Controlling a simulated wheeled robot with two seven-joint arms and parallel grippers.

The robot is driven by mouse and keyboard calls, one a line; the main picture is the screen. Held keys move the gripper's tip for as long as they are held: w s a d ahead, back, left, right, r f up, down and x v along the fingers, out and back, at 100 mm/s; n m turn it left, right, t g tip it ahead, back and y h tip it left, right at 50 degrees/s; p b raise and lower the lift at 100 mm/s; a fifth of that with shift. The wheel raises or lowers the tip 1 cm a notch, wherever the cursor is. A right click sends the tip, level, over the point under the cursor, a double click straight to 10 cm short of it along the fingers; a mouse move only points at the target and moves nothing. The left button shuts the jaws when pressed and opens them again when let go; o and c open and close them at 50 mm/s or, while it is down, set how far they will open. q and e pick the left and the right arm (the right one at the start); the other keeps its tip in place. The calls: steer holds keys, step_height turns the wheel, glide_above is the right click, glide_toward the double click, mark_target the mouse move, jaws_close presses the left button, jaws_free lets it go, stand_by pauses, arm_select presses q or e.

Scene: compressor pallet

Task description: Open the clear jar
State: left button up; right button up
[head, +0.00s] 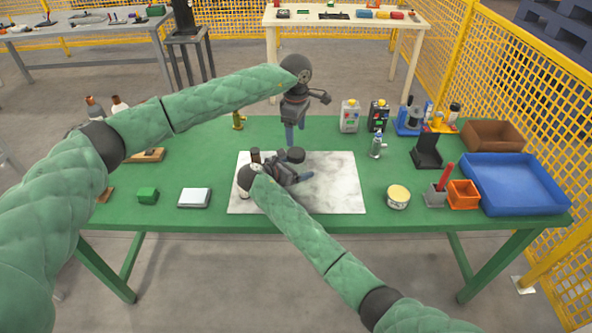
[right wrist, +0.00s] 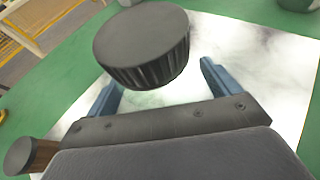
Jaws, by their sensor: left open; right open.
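The clear jar shows mainly as a wide black ribbed lid (right wrist: 141,46) in the right wrist view; its clear body is hard to make out against the pale mat. My left gripper (head: 294,133) is open and empty, pointing down above the mat's back edge, behind and above the lid.
A brown bottle with a dark cap (right wrist: 28,156) stands close beside my right gripper. A cream tub (head: 398,197) sits right of the mat, and a small dispenser bottle (head: 377,145) behind it. A blue tray (head: 515,183) fills the table's right end. The mat's right half is clear.

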mark_target(296, 152)
steer(key=c, duration=1.6)
arm_select(q)
steer(key=shift+r, duration=0.1)
arm_select(e)
jaws_close()
arm_select(q)
steer(key=m, duration=1.7)
steer(key=shift+m, duration=0.4)
steer(key=shift+f, duration=4.1)
